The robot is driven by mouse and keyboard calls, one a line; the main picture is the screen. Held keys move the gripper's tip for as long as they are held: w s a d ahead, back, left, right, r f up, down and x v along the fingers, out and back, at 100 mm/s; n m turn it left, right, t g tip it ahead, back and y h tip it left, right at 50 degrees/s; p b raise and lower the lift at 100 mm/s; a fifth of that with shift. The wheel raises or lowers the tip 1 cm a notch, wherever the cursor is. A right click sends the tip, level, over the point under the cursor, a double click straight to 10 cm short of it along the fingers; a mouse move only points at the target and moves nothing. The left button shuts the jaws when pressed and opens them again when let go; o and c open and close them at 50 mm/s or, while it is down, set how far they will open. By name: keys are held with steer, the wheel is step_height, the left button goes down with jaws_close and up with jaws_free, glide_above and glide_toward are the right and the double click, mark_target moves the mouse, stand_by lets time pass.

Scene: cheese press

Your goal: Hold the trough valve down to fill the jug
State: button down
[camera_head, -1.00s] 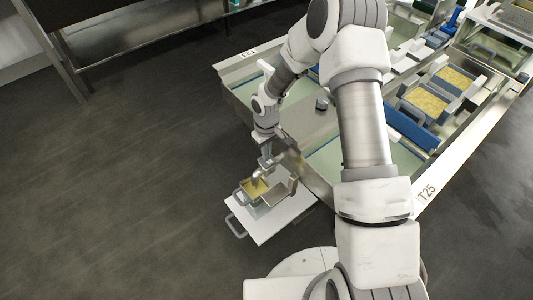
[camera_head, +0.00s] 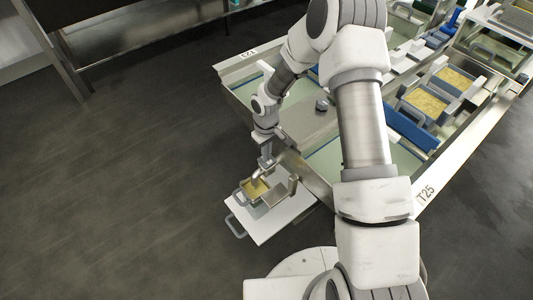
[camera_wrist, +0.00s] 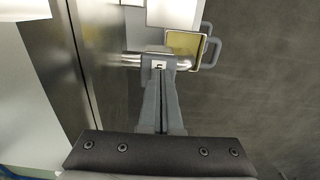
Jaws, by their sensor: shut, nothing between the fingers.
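My gripper (camera_head: 266,163) points down at the outlet end of the steel trough (camera_head: 318,190). In the wrist view its fingers (camera_wrist: 161,72) are shut together with nothing between them. Their tips are at the metal trough valve (camera_wrist: 146,58), touching it or just above it; I cannot tell how far it is pressed. The jug (camera_head: 246,184) stands below the outlet with its handle to the left. Yellowish contents show in it, also in the wrist view (camera_wrist: 182,47). The gripper and outlet partly hide the jug, and no stream is clearly visible.
The jug stands on a white platform (camera_head: 265,228) with a grey handle at its left. Dark floor (camera_head: 120,180) at left is clear; a steel bench (camera_head: 150,45) stands behind.

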step_height(320, 180, up, 14)
steer(key=p, duration=0.4)
steer(key=shift+f+p, duration=0.15)
steer(key=shift+p, duration=0.25)
steer(key=shift+w, duration=0.1)
steer(key=s+d+r+m+t+h, duration=0.1)
steer(key=s+d+r, duration=0.25)
steer(key=r, duration=0.65)
steer(key=s+d+r+m+t, duration=0.2)
steer(key=s+d+r, duration=0.15)
steer(key=r, duration=0.65)
steer(key=s+d+r+m+t+y, duration=0.1)
steer(key=s+d+r+m, duration=0.1)
steer(key=s+r, duration=0.5)
steer(key=s+d+r+m+t, duration=0.1)
steer(key=s+r+m+t, duration=0.15)
steer(key=s, duration=0.85)
step_height(320, 180, up, 16)
steer(key=p, duration=1.6)
steer(key=shift+d+r+n+g, duration=0.15)
steer(key=shift+n+g, duration=0.2)
steer(key=shift+g, duration=0.1)
